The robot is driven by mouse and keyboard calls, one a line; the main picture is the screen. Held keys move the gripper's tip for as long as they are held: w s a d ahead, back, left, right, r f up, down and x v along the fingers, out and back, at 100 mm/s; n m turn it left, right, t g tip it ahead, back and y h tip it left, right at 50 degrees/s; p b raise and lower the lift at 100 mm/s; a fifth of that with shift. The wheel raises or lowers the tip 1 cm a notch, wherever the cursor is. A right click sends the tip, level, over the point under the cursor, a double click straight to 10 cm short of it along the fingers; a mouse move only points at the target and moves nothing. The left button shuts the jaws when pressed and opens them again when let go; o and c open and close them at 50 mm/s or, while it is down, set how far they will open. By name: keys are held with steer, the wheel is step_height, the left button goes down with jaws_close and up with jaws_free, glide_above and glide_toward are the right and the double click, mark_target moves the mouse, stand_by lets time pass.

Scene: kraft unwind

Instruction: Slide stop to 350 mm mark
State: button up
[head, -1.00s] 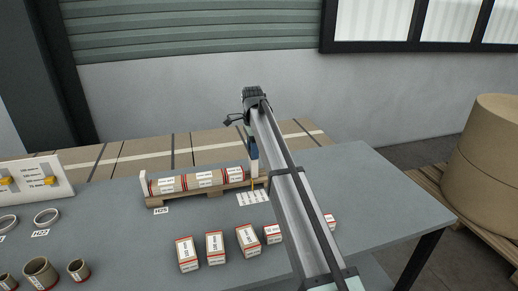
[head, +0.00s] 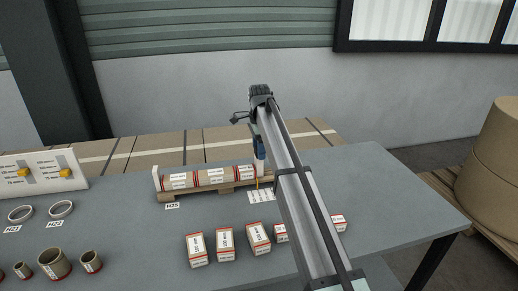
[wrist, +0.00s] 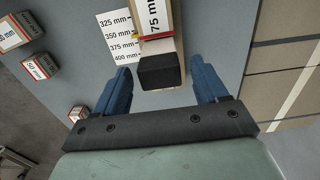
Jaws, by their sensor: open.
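A wooden rack (head: 200,194) near the table's back edge holds a row of labelled tubes (head: 212,177). A scale card (head: 261,197) lies in front of its right end. In the wrist view, the card (wrist: 118,36) reads 325, 350, 375 and 400 mm. A dark block (wrist: 160,70), perhaps the stop, is at the row's near end beside the 400 mm line. My gripper (wrist: 163,78) is open, with a blue finger on each side of the block and gaps between. In the head view, my gripper (head: 259,158) is over the rack's right end; my arm hides part of it.
Several labelled boxes (head: 226,243) stand in front of the rack. Rings (head: 61,209) and short tubes (head: 54,263) are at the left, below a white panel (head: 40,173) with yellow knobs. The table's right side (head: 395,195) is clear.

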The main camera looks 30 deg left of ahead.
step_height(320, 180, up, 14)
steer(key=shift+f, duration=0.25)
stand_by(0.6)
